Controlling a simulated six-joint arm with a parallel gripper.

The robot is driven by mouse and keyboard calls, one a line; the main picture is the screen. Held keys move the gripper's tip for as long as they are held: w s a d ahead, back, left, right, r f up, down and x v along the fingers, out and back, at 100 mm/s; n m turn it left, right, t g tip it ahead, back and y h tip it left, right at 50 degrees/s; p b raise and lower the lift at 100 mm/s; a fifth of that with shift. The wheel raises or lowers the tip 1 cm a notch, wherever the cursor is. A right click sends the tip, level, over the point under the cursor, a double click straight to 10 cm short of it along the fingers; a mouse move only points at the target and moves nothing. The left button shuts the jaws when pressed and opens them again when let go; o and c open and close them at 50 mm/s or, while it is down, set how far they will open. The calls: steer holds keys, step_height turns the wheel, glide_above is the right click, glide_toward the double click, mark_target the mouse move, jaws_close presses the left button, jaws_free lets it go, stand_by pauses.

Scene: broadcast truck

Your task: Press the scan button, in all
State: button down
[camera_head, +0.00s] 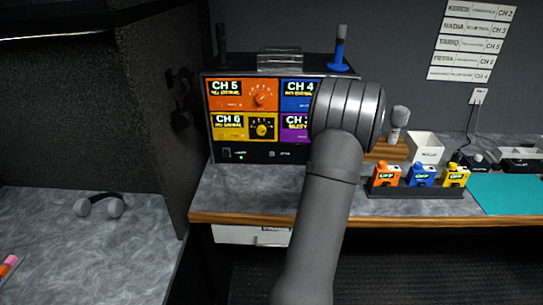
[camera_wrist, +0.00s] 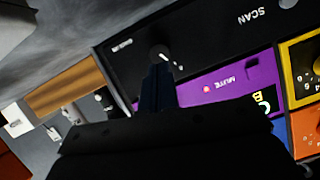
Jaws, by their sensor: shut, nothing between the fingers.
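The receiver rack (camera_head: 207,140) stands on the desk with four coloured channel panels. In the wrist view, which is turned roughly upside down, the SCAN label (camera_wrist: 252,15) is on the black strip, with a round grey button (camera_wrist: 288,3) cut by the top edge. My gripper (camera_wrist: 158,72) is shut and empty, its tips in front of the strip near a dark round knob (camera_wrist: 160,52) and the purple panel (camera_wrist: 232,84). My arm hides the gripper in the head view.
A green light (camera_head: 241,157) glows on the strip. Right of my arm stand a microphone (camera_head: 397,122), a white box (camera_head: 426,147) and a rack of orange, blue and yellow packs (camera_head: 420,190). A dark partition (camera_head: 150,120) and headphones (camera_head: 99,206) are left.

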mark_target(272, 154)
steer(key=a+y, duration=0.1)
steer(key=a, duration=0.2)
steer(key=s+a+f+n+y, duration=0.1)
steer(key=a+y, duration=0.1)
steer(key=a, duration=0.1)
steer(key=a+y, duration=0.2)
steer(key=a, duration=0.1)
steer(key=shift+s+a+f+n, duration=0.15)
steer(key=shift+s+a+n, duration=0.15)
steer(key=shift+n, duration=0.1)
steer(key=s+a+y, duration=0.1)
steer(key=a, duration=0.1)
steer(key=s+a+n+g+y, duration=0.1)
steer(key=a+y, duration=0.1)
steer(key=a, duration=0.1)
steer(key=s+a+y, duration=0.1)
steer(key=s+a, duration=0.1)
steer(key=shift+a+f+g+y, duration=0.2)
steer(key=shift+f+g+y, duration=0.05)
steer(key=shift+g+y, duration=0.15)
steer(key=shift+s+a+y, duration=0.25)
steer(key=shift+a+y, duration=0.05)
steer(key=shift+a, duration=0.15)
steer(key=shift+w, duration=4.45)
steer(key=shift+w, duration=0.15)
steer(key=shift+w, duration=0.25)
